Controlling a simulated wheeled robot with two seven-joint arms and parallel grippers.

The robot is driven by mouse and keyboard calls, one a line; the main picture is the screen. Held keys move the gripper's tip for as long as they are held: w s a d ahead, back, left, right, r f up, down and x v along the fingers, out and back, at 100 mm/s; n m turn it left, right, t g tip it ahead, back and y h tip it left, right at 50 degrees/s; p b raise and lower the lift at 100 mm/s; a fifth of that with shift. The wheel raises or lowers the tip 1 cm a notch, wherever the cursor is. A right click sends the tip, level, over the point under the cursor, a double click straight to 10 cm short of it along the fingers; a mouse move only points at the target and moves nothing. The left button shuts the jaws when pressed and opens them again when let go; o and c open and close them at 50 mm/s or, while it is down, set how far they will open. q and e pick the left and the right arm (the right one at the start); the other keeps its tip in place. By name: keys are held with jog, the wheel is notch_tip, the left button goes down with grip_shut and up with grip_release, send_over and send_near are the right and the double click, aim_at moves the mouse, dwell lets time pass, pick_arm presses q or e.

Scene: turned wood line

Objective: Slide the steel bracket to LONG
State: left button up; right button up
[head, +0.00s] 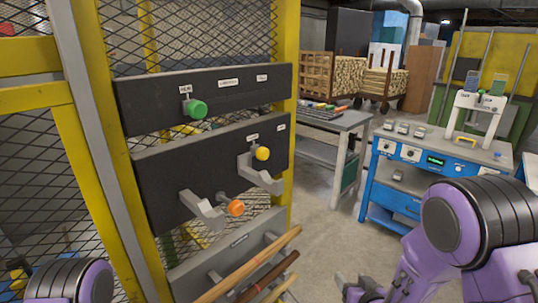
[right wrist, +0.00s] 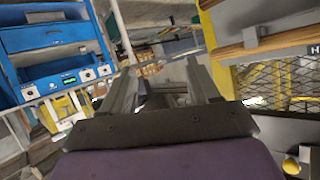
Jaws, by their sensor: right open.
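Two grey steel brackets stick out of the dark middle panel (head: 160,190) on the yellow mesh frame: an upper right one (head: 262,176) beside a yellow knob (head: 262,153), and a lower left one (head: 202,211) beside an orange knob (head: 236,207). Small white labels sit above the upper right bracket, too small to read. My right gripper (head: 355,288) is low, right of the panel and apart from both brackets. In the right wrist view its two fingers (right wrist: 161,88) are spread, with nothing between them. My left gripper is out of view; only my arm shows at lower left.
A panel with a green knob (head: 194,108) is above. Wooden rods (head: 250,272) lie on a rack below, jutting toward my right arm. A grey table (head: 345,125) and a blue workbench (head: 400,180) stand to the right. Bare floor lies between.

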jog(key=w+a+r+n+t+y, duration=0.25)
jog(key=w+r+n, duration=0.2)
jog(key=r, duration=0.45)
jog(key=w+a+r+n+t+y, duration=0.1)
jog(key=w+a+r+n+y, duration=0.15)
jog(key=w+r+n, duration=0.4)
notch_tip(320, 180, up, 10)
jog(key=a+n+y, duration=0.3)
jog(key=n+y, duration=0.1)
jog(key=n+g+y, duration=0.4)
jog(key=n, duration=0.9)
send_near(266, 154)
jog(key=w+d+r, duration=0.2)
jog(key=d+r, duration=0.1)
jog(key=r, duration=0.1)
jog(key=n+g, duration=0.2)
jog(key=n, duration=0.3)
jog(key=w+a+f+n+p, duration=0.1)
jog(key=a+n, duration=0.1)
jog(key=a, duration=0.1)
jog(key=w+a+f+n+g+p, duration=0.1)
jog(key=w+a+n+p, duration=0.1)
jog(key=a, duration=0.1)
jog(key=w+a+f+n+g+p, duration=0.1)
jog(key=a+n+p, duration=0.1)
jog(key=a, duration=0.1)
jog(key=shift+w+a+f+n+h, duration=0.2)
jog(key=shift+f+n+h, duration=0.1)
jog(key=shift+a+f, duration=0.15)
jog(key=shift+c, duration=0.2)
